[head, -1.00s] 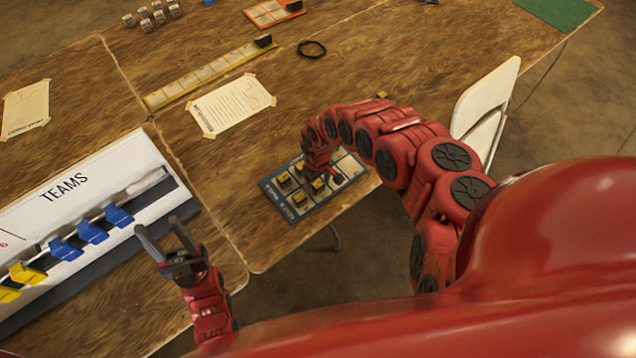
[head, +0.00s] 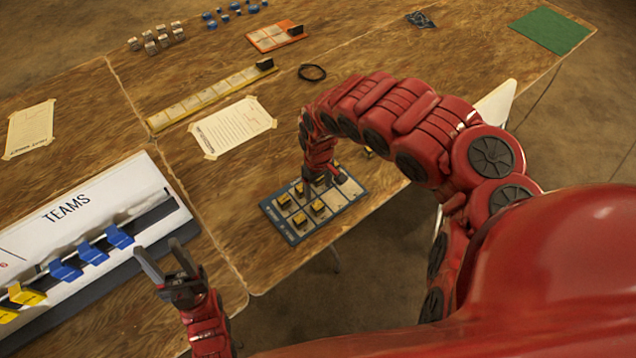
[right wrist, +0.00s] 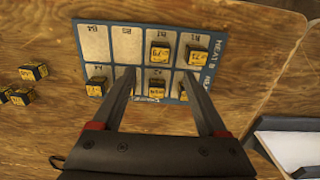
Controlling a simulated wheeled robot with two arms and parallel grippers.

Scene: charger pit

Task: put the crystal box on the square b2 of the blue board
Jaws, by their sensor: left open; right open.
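The blue board (head: 347,194) lies near the table's front edge. In the right wrist view, the board (right wrist: 127,43) carries several small black-and-yellow boxes on its squares. Their print is too small to read, so I cannot tell which is the crystal box. My right gripper (head: 326,178) is open, low over the board. In the right wrist view, my right gripper (right wrist: 157,78) has its fingers apart, with one box (right wrist: 157,88) showing between them, not gripped. My left gripper (head: 160,259) is open and empty, left of the board, near the TEAMS rack.
Loose black-and-yellow boxes (right wrist: 33,71) lie on bare table beside the board. The white TEAMS rack (head: 90,205) with blue and yellow tags stands at left. A paper sheet (head: 232,126), a yellow strip board (head: 212,95) and a black ring (head: 312,72) lie further back.

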